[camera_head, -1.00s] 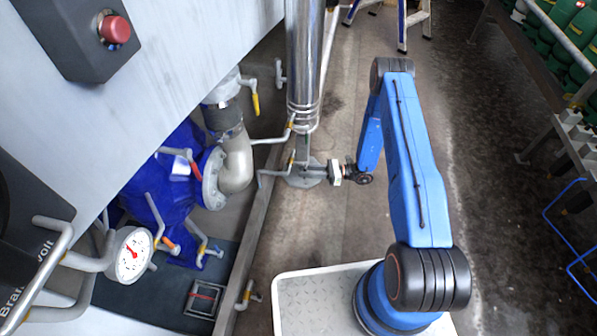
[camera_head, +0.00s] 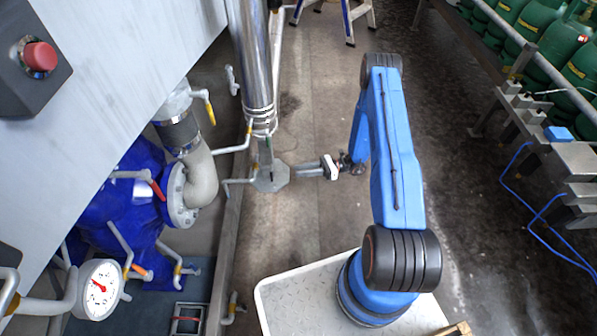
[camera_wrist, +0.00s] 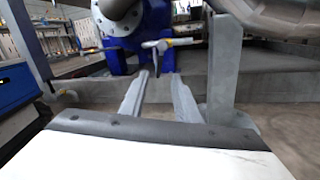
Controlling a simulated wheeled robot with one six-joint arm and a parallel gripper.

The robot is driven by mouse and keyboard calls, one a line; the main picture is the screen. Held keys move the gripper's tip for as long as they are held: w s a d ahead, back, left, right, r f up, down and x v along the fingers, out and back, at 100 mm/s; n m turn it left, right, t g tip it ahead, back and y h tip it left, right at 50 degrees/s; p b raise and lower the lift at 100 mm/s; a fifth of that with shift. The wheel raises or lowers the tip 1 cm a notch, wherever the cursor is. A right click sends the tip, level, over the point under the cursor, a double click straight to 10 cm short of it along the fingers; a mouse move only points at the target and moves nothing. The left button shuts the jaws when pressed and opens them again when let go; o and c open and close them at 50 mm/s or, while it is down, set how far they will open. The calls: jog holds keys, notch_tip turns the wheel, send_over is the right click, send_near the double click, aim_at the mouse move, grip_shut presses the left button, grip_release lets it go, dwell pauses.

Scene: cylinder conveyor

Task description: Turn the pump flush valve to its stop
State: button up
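The blue pump (camera_head: 115,215) stands at the left; its flange and grey elbow pipe (camera_head: 202,178) face the aisle. Several small valves are around it: one with a red handle (camera_head: 157,190), one with an orange handle (camera_head: 139,270), and one with a yellow handle (camera_head: 210,112). I cannot tell which is the flush valve. My gripper (camera_head: 298,172) points left toward the pump, apart from all valves. In the wrist view my gripper (camera_wrist: 159,77) is open and empty, its two fingers apart. Beyond them are a small valve (camera_wrist: 163,45) and the blue pump (camera_wrist: 152,22).
A steel column (camera_head: 252,65) on a grey foot plate stands close to my gripper. A long beam (camera_head: 228,215) runs along the floor between pump and aisle. A gauge (camera_head: 98,288) is at lower left. Green containers (camera_head: 535,30) line the right. The aisle floor is clear.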

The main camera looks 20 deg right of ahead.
aim_at(271, 174)
jog(key=c, duration=0.7)
jog(key=n, duration=0.2)
jog(key=w+n+t, duration=0.1)
jog(key=n, duration=0.1)
jog(key=f+n, duration=0.1)
jog(key=n, duration=0.1)
jog(key=shift+w+d+n, duration=0.15)
jog(key=shift+d+n, duration=0.15)
jog(key=shift+d, duration=0.1)
grip_shut()
jog(key=w+a+n+t, duration=0.1)
jog(key=a+n, duration=0.8)
jog(key=a, duration=0.1)
jog(key=shift+a+f+n+t+h, duration=0.15)
jog(key=shift+a+n+t+h, duration=0.15)
jog(key=shift+n+h, duration=0.1)
